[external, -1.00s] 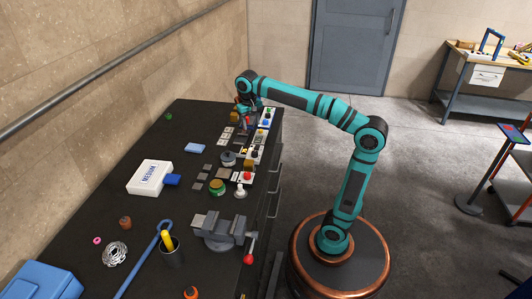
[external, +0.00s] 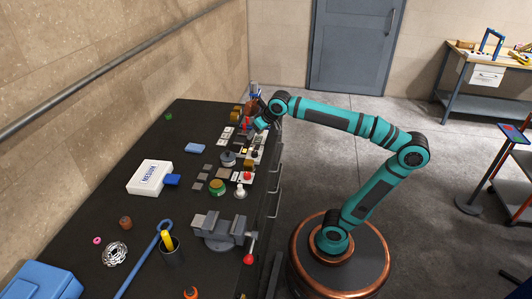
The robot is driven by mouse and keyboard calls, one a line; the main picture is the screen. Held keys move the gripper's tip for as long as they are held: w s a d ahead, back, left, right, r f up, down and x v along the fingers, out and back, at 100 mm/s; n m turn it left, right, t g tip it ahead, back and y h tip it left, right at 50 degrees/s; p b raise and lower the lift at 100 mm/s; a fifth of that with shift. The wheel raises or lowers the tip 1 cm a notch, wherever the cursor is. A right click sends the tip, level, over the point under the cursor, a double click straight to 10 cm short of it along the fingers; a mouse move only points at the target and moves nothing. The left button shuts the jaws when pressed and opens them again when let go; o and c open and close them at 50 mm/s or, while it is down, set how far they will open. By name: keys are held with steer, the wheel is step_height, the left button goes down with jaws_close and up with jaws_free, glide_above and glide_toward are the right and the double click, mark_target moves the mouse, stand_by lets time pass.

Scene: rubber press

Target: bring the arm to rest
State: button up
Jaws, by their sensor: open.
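My gripper (external: 261,124) is small in the external view, at the near right edge of the dark workbench (external: 120,205), toward its far end. It is above the row of small devices there, and I see nothing held in it. The fingers are too small to make out well. My arm reaches over from the right, with its elbow raised and bent out to the right over the open floor.
Below my gripper stand panels with knobs and buttons (external: 248,165). Nearer are a grey vise (external: 218,229), a white box (external: 150,177) and a cup (external: 170,254) with a yellow-handled tool.

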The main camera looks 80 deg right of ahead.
steer(key=s+a+n+t+y, duration=0.1)
steer(key=s+a+n+t, duration=0.4)
steer(key=s+t, duration=0.6)
steer(key=s+a, duration=0.1)
steer(key=a, duration=0.1)
steer(key=shift+a+n, duration=0.35)
steer(key=shift+n, duration=0.05)
stand_by(1.5)
